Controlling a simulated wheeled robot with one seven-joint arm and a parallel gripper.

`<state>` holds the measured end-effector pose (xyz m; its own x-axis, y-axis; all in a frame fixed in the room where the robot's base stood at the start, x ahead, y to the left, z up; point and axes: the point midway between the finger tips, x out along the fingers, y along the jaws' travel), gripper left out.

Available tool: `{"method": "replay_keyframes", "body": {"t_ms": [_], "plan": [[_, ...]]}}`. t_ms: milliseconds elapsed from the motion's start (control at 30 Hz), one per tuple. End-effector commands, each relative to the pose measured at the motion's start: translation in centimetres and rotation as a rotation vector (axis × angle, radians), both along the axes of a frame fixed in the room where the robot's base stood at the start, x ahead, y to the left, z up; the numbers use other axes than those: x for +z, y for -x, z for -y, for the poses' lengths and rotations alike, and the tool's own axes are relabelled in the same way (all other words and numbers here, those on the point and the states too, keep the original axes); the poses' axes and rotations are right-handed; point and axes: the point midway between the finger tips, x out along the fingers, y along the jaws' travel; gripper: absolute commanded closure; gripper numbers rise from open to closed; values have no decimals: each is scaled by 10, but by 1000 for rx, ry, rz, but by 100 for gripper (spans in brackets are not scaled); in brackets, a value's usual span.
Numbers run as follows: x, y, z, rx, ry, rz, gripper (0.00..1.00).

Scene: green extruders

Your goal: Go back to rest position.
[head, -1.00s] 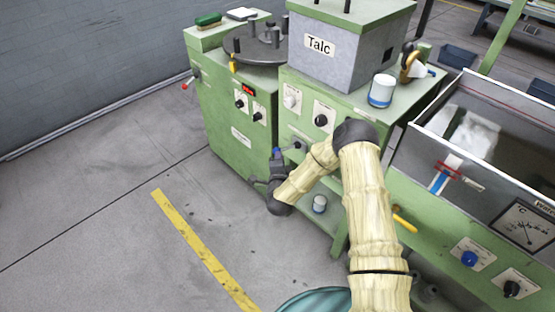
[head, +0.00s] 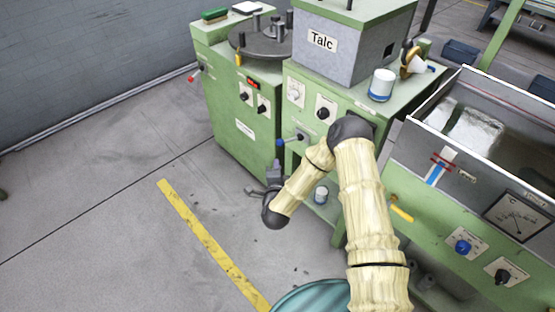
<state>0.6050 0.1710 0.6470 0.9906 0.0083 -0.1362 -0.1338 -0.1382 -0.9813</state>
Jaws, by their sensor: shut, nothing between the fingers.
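My arm, in a cream ribbed cover, reaches forward from the lower right in the head view. My gripper (head: 256,191) is at its end, small and dark, held in front of the green extruder (head: 300,160) near its lower shelf opening. It is shut and empty. Free space shows between it and the machine's knobs. The fine shape of the fingers is hard to see at this size.
A grey Talc hopper (head: 350,58) and a white-blue can (head: 381,85) stand on top. Another can (head: 321,194) sits on the low shelf. A water tank (head: 485,130) is at right. A teal round thing (head: 315,298) is below. The floor at left is clear.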

Motion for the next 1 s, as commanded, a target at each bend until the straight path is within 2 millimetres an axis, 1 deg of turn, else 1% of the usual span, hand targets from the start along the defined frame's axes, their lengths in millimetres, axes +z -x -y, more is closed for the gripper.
{"method": "replay_keyframes", "body": {"t_ms": [100,267,667,833,1000], "plan": [[1,5,-5,5,-1,0,100],[1,6,-8,10,0,1,100],[3,5,-7,17,9,-4,100],[17,-1,-9,98,92,-43,100],[39,-3,-7,245,269,-132,100]]}}
